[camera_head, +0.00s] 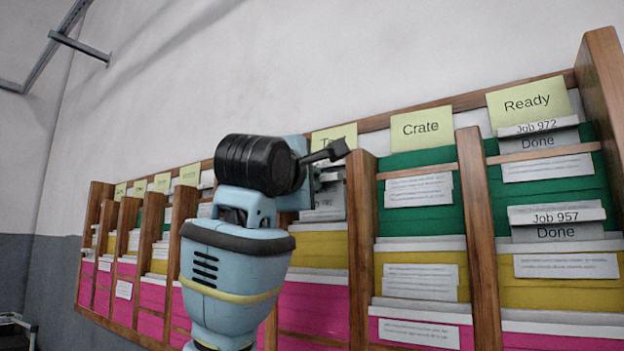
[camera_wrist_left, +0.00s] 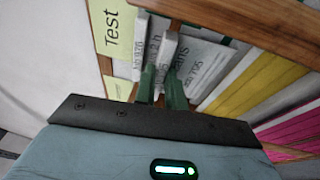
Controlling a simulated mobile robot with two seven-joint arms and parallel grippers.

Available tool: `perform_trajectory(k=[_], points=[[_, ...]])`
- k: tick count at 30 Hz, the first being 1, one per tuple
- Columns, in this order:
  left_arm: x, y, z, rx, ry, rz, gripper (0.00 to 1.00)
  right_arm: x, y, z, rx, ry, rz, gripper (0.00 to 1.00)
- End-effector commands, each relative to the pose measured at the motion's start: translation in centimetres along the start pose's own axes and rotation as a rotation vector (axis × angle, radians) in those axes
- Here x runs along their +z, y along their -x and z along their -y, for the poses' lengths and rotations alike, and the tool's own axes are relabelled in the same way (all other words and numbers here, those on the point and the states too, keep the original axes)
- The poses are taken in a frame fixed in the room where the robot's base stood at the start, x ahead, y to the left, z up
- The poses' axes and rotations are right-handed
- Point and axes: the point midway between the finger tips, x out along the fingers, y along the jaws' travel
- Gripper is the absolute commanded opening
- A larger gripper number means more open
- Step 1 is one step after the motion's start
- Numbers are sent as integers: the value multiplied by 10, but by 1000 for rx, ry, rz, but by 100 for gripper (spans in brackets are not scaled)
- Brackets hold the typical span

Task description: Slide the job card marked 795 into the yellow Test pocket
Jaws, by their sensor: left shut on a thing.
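My left gripper (camera_head: 335,152) is in front of the top row of the Test column. In the left wrist view its two green fingers (camera_wrist_left: 163,88) are shut on a pale job card (camera_wrist_left: 165,52). Its small print seems to read 795, but is partly hidden. The yellow Test label (camera_wrist_left: 113,28) stands beside the cards in that view; in the head view my gripper partly covers it. The yellow Test pocket (camera_head: 320,248) lies below the gripper, partly behind my arm. My right gripper is in neither view.
Wooden dividers (camera_head: 362,250) separate the columns. To the right, the Crate column (camera_head: 421,128) and Ready column (camera_head: 530,104) hold cards, including Job 972 and Job 957. Pink pockets (camera_head: 312,308) run along the bottom. The wall above the rack is clear.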

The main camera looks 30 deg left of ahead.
Motion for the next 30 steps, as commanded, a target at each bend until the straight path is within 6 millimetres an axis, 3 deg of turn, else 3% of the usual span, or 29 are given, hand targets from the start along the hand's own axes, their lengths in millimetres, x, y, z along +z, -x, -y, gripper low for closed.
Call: perform_trajectory(k=[17, 30], points=[[0, 0, 1, 1, 1, 0, 0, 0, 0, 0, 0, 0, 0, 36], [0, 2, 15, 1, 1, 1, 0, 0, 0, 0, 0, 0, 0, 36]])
